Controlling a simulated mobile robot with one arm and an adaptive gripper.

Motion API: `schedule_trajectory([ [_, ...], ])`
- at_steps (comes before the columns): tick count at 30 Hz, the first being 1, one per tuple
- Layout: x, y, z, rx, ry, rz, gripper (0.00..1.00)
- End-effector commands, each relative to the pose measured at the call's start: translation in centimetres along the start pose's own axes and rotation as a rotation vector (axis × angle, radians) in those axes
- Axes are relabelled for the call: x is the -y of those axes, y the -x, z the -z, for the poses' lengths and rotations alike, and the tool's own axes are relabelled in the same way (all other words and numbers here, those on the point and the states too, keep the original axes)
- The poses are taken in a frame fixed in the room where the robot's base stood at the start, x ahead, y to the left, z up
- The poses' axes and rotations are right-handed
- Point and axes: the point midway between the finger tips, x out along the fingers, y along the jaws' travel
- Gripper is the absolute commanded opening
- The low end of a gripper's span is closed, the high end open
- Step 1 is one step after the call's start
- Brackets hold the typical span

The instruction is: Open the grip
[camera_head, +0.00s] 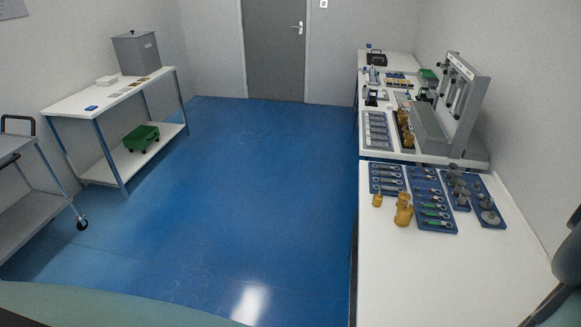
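My gripper is not clearly visible in the head view. Only a dark, rounded part of my arm shows at the right edge, cut off by the frame, with a thin dark piece running down and left from it. I see no fingertips and nothing held. The near white bench (420,275) on the right carries blue trays of tools (432,200), several brass-coloured pieces (404,210) and grey metal parts (488,210).
A grey tester stand (465,105) rises on the bench behind. At left stand a white table (75,110) with a grey bin (136,52), a green crate (141,138) on its lower shelf, and a trolley (30,215). The blue floor (235,190) between is clear.

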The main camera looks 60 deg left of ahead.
Motion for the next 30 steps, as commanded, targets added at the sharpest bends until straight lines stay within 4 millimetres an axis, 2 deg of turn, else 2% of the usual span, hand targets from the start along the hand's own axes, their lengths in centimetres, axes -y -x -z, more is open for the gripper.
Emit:
schedule_trajectory([
  [11, 0.15, -0.05, -0.06, 0.003, 0.000, 0.001, 0.00],
  [12, 0.15, -0.05, -0.07, 0.003, 0.000, 0.001, 0.35],
  [18, 0.08, -0.03, -0.04, 0.002, -0.001, -0.001, 0.55],
  [21, 0.06, -0.03, -0.03, 0.002, -0.001, -0.001, 0.64],
  [30, 0.10, -0.01, 0.00, 0.000, 0.000, 0.000, 0.64],
])
